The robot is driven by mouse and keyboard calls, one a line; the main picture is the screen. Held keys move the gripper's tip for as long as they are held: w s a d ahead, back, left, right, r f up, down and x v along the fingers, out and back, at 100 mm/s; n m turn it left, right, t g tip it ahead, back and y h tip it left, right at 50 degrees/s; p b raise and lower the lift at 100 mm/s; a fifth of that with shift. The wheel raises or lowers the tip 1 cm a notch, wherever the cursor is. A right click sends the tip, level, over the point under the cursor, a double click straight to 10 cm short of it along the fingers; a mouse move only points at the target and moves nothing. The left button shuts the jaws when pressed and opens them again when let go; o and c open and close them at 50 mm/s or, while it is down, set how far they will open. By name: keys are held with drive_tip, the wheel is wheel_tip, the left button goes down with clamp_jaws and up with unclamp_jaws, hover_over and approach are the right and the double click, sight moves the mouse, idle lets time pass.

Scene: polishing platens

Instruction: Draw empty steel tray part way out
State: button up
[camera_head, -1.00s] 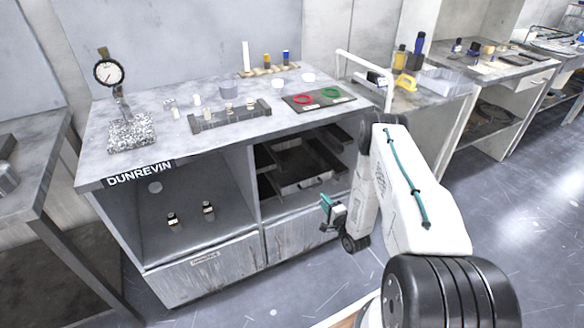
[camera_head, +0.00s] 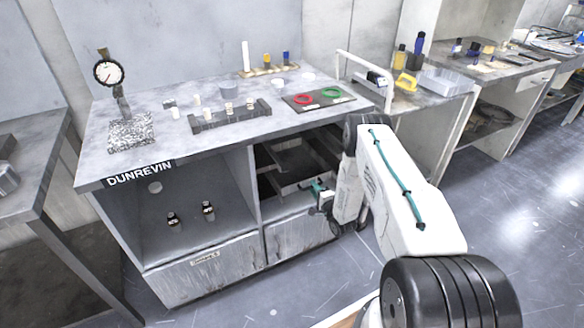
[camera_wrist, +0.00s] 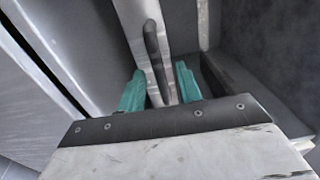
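A steel tray (camera_head: 286,188) with a light metal rim sits in the open right-hand bay of the cabinet, under the worktop. My gripper (camera_head: 320,188) is at the tray's front. My gripper's teal fingers (camera_wrist: 160,78) are open, one on each side of the handle, with gaps showing between. My arm hides the right part of the bay. The inside of the tray is too small and dark to make out fully.
The cabinet (camera_head: 215,262) has a left bay with two small dark bottles (camera_head: 190,214). Its worktop carries a dial gauge (camera_head: 108,72), a small rack (camera_head: 230,115) and a dark mat (camera_head: 318,100) with red and green rings. The floor (camera_head: 470,215) to the right is clear.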

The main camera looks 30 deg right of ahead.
clamp_jaws()
drive_tip(key=shift+s, duration=0.1)
drive_tip(key=s, duration=1.1)
drive_tip(key=shift+s, duration=0.4)
idle(1.0)
drive_tip(key=shift+o, duration=0.4)
unclamp_jaws()
